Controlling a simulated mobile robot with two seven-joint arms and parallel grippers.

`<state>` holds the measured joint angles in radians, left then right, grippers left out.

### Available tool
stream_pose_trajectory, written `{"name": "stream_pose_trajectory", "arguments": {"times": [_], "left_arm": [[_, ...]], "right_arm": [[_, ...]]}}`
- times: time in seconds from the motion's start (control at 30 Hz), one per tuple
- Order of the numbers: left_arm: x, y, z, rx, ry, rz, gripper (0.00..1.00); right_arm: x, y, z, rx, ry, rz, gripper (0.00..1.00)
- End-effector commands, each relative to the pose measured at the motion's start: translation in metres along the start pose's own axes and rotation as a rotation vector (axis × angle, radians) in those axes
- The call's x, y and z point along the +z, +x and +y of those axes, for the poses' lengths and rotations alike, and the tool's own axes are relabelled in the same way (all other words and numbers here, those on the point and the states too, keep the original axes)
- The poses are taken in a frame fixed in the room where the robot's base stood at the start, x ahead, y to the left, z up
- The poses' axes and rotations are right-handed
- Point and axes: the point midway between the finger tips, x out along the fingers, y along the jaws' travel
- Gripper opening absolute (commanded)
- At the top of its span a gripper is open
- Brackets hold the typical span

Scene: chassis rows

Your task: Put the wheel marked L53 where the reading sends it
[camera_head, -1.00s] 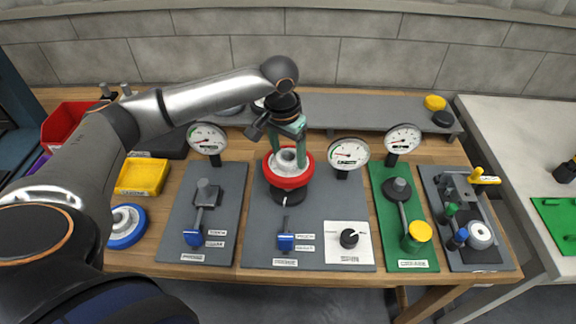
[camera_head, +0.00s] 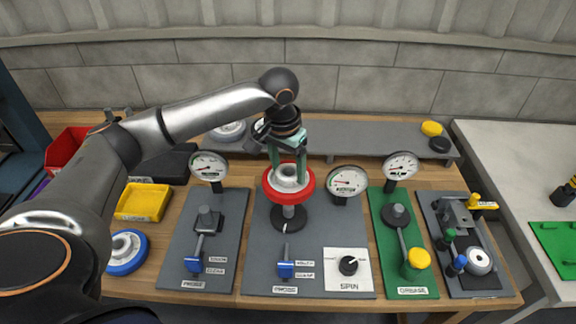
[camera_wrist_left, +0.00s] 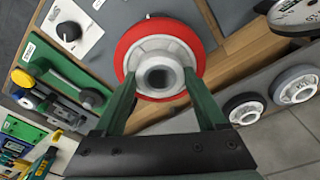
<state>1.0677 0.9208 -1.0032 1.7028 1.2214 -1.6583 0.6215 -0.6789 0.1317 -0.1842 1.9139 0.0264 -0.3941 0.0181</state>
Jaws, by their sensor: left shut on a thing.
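A red-rimmed wheel with a pale hub (camera_head: 277,187) is held by my left gripper (camera_head: 289,172). It is above a post on a round black base (camera_head: 289,219), with a short length of the post showing below it. In the left wrist view the wheel (camera_wrist_left: 200,33) is between the green fingers of the gripper (camera_wrist_left: 160,90), which are shut on its hub. No marking on the wheel is readable. A round gauge (camera_head: 347,181) stands right of the post, and another gauge (camera_head: 209,166) stands left. Their exact readings are too small to tell. My right gripper is not in view.
A blue-rimmed wheel (camera_head: 125,252) lies at the bench's left. A yellow tray (camera_head: 143,202) and red bin (camera_head: 66,147) are behind it. A green plate (camera_head: 405,270) with a yellow-capped handle stands right of the SPIN knob (camera_head: 348,265). A raised grey shelf (camera_head: 370,133) runs behind.

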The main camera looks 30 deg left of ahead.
Motion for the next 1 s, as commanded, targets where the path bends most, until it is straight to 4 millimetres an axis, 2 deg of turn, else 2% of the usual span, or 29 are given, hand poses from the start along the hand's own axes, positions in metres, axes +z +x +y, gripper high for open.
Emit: {"name": "stream_pose_trajectory", "arguments": {"times": [0.03,0.3,0.7,1.0], "left_arm": [[-0.001,-0.006,0.0,0.001,0.0,0.002,0.0],[-0.003,-0.018,0.0,0.001,0.0,0.002,0.0],[-0.005,-0.038,0.0,0.0,0.0,0.003,0.0],[-0.005,-0.039,0.0,0.0,0.0,0.003,0.0]], "right_arm": [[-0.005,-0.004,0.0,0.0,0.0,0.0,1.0],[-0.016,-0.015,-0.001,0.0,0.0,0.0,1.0],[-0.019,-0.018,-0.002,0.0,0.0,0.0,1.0],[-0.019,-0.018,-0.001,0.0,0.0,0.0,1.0]]}}
